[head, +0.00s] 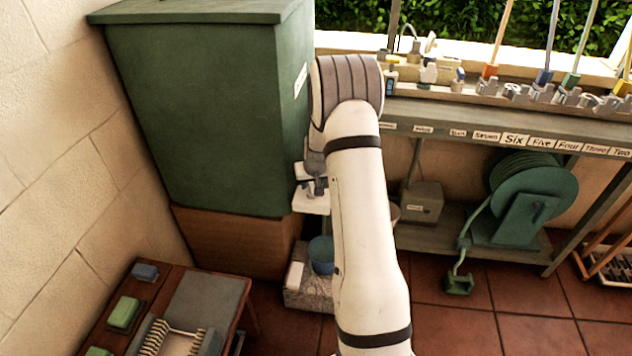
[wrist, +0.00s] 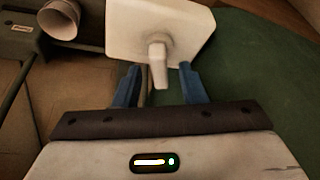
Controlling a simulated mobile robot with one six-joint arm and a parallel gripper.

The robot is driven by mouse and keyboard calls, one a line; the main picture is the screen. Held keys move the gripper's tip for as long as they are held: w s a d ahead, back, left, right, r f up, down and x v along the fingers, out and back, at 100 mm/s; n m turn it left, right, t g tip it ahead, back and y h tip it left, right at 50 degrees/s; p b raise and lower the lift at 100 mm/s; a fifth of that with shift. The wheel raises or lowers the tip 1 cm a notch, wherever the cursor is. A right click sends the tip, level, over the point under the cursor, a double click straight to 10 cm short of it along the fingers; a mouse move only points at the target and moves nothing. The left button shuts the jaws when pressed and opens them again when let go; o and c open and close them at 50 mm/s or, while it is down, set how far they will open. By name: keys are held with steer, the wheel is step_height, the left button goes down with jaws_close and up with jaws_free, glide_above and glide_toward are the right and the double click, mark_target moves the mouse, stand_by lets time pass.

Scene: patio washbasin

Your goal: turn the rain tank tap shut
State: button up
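The rain tank is a large dark green box (head: 200,115) on a brown wooden base; its green side also fills the right of the wrist view (wrist: 265,90). In the wrist view a pale plate (wrist: 190,30) carries a pale tap lever (wrist: 158,52) that points down the picture. My gripper (wrist: 158,84) is open, its two blue fingers spread left and right of the lever's end. I see a gap on both sides and cannot tell any touch. In the head view the pale plate (head: 308,203) shows beside the tank, but my arm hides most of the tap and fingers.
A blue-green bucket (head: 321,250) stands on a stone block below the tap. A small table (head: 205,300) with brushes is at lower left. A pale round pipe (wrist: 60,18) is left of the plate.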

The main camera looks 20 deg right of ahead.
steer(key=shift+r, duration=0.1)
steer(key=p+v, duration=0.1)
steer(key=v, duration=0.6)
steer(key=shift+r, duration=0.25)
steer(key=shift+o, duration=0.5)
steer(key=shift+s, duration=0.15)
